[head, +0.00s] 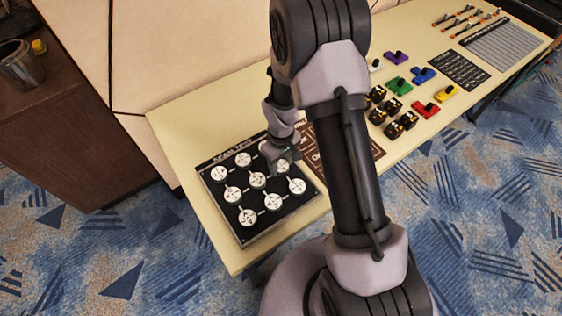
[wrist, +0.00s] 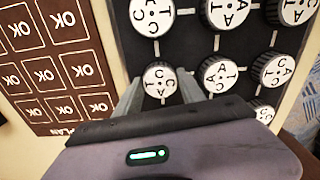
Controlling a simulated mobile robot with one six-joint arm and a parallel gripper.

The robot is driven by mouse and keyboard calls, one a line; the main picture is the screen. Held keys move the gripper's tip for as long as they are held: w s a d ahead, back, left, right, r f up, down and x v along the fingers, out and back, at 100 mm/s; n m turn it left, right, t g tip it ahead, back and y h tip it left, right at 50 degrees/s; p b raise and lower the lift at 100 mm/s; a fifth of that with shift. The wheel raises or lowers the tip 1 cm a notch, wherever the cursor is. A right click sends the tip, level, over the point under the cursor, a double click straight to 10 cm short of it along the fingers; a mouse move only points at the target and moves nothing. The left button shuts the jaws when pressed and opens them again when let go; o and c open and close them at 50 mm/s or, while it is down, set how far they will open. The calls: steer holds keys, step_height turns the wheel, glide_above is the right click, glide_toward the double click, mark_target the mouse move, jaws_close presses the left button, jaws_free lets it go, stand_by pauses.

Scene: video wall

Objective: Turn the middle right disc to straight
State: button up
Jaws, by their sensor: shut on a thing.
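A black panel (head: 239,228) on the table carries white lettered discs in three rows of three. The middle right disc (head: 283,168) is partly covered by my gripper (head: 281,156) in the head view. In the wrist view my gripper (wrist: 160,92) has one finger on each side of this disc (wrist: 160,78), shut on its rim. The disc's white face shows black letters between the fingers. The bottom right disc (head: 297,186) is uncovered; it also shows at the top of the wrist view (wrist: 152,15). The top right disc (head: 268,148) is partly hidden behind my gripper in the head view.
A brown panel of OK keys (wrist: 50,70) lies beside the disc panel. Coloured switches (head: 398,86), several black blocks (head: 401,125) and a grey grid (head: 502,45) are farther right on the table. A metal cup (head: 20,65) stands on a brown cabinet at left.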

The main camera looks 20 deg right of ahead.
steer(key=n+p, duration=0.1)
steer(key=n, duration=0.3)
steer(key=shift+n, duration=0.3)
steer(key=n+p, duration=0.1)
steer(key=n, duration=0.3)
steer(key=shift+n, duration=0.3)
steer(key=n+p, duration=0.1)
steer(key=n, duration=0.3)
steer(key=shift+n+p, duration=0.65)
steer(key=shift+n, duration=1.75)
steer(key=o, duration=1.4)
